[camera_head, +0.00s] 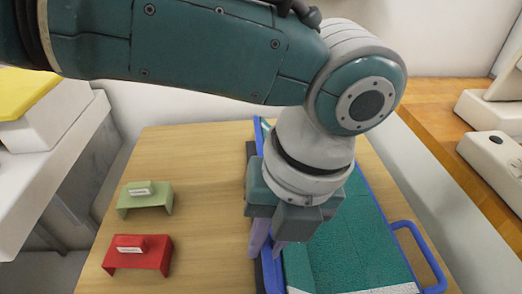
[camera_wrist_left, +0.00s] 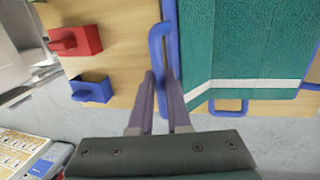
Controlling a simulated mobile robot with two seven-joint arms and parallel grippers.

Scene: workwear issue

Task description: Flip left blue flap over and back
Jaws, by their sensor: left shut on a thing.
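The blue-framed board (camera_head: 374,200) lies on the wooden table with a teal-green garment (camera_head: 345,240) spread on it; a pale stripe crosses the garment near its front end. The left blue flap (camera_head: 250,160) shows as a narrow, nearly edge-on strip along the board's left side, partly behind my arm. My left gripper (camera_head: 265,245) is over this side, pointing down. In the left wrist view its fingers (camera_wrist_left: 160,100) are shut on the flap's blue loop handle (camera_wrist_left: 156,45). The flap's exact angle is hard to tell. My right gripper is not in view.
A green stand (camera_head: 146,200) and a red stand (camera_head: 138,256) stand left on the table (camera_head: 205,165). A blue stand (camera_wrist_left: 92,89) shows in the left wrist view. A blue handle (camera_head: 432,260) juts from the board's right. The table between stands and board is clear.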

